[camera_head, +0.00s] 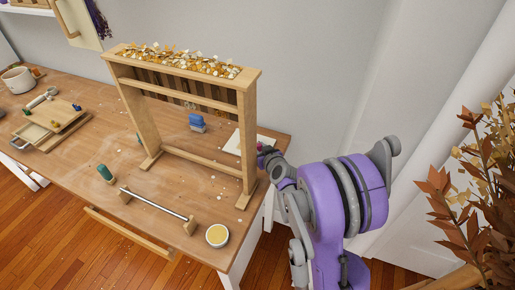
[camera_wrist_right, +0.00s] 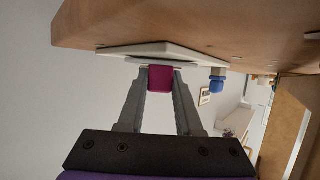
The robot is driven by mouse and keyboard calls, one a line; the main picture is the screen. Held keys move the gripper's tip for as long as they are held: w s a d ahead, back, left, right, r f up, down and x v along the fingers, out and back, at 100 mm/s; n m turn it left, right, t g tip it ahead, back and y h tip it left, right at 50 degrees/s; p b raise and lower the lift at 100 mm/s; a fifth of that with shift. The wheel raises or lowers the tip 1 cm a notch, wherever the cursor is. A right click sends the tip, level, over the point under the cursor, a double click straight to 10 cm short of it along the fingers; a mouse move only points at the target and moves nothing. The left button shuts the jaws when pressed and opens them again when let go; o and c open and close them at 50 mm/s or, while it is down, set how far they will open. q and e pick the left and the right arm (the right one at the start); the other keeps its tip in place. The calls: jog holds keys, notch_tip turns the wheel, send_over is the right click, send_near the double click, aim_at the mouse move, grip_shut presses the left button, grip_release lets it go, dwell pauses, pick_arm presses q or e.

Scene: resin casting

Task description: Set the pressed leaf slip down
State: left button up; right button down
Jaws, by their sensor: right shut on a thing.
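My right gripper (camera_head: 262,153) reaches in at the table's right end, beside the right post of the wooden frame. In the right wrist view, which is turned over so that the table is at the top, my right gripper (camera_wrist_right: 160,72) is shut on a magenta block (camera_wrist_right: 160,80). A thin pale strip (camera_wrist_right: 150,65) shows at the block's end, close against a white board (camera_wrist_right: 150,49) on the table. I cannot tell whether strip and board touch. I see no leaf on the strip. The white board (camera_head: 262,140) is partly hidden behind the post. My left gripper is not in view.
A wooden frame (camera_head: 247,120) with flakes on top stands over the wooden table (camera_head: 150,185). A blue-topped block (camera_head: 197,121) stands behind its crossbar. A metal rod (camera_head: 152,203), a green item (camera_head: 105,173) and a yellow-filled cup (camera_head: 217,236) are in front. A dried plant (camera_head: 480,190) is right.

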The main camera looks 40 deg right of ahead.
jog(key=shift+s+f, duration=0.1)
jog(key=c, duration=0.6)
grip_release()
jog(key=shift+r, duration=0.2)
jog(key=p+v, duration=0.1)
jog(key=v, duration=1.1)
jog(key=shift+f, duration=0.1)
